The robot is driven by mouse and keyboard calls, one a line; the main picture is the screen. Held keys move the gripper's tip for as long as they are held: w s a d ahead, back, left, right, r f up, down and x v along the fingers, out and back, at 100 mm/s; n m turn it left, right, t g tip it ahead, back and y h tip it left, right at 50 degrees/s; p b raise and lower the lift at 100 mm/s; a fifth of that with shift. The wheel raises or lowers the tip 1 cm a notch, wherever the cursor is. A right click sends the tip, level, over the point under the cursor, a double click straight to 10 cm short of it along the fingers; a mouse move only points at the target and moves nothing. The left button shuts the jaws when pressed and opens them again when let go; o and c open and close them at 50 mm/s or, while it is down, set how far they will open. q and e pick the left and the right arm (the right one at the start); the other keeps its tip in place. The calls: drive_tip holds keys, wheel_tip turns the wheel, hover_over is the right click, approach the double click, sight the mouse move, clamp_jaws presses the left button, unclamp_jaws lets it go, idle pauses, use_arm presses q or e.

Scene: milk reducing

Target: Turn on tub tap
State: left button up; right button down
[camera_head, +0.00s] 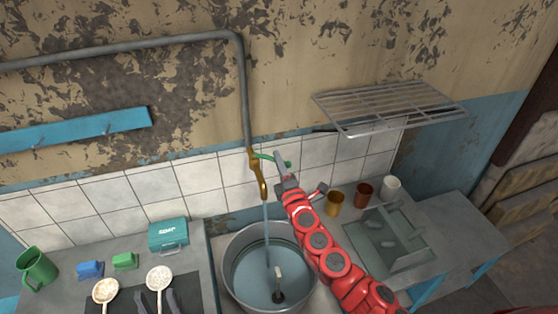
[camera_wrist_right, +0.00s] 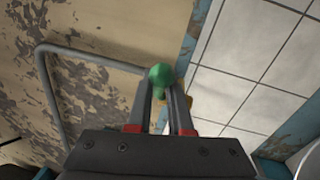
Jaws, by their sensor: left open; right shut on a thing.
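The brass tap (camera_head: 259,175) hangs from a grey wall pipe above the round metal tub (camera_head: 230,275). A thin pale stream (camera_head: 267,232) runs from its spout into the tub, which holds water. The tap's green handle (camera_head: 264,156) points to the right. My right gripper (camera_head: 279,160) reaches up to it. In the right wrist view, the green handle's round knob (camera_wrist_right: 161,75) sits between the shut fingertips.
A teal soap box (camera_head: 168,235), green mug (camera_head: 37,268), and blue (camera_head: 90,269) and green (camera_head: 125,261) blocks stand left of the tub. A wire rack (camera_head: 385,105) juts from the wall.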

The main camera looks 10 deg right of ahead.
drive_tip(key=c, duration=0.8)
unclamp_jaws()
drive_tip(key=shift+a, duration=0.1)
drive_tip(key=shift+c, duration=0.2)
drive_tip(key=s+d+f+b, duration=0.2)
drive_tip(key=s+b, duration=0.2)
drive_tip(key=s, duration=1.3)
drive_tip(key=shift+d+f, duration=0.2)
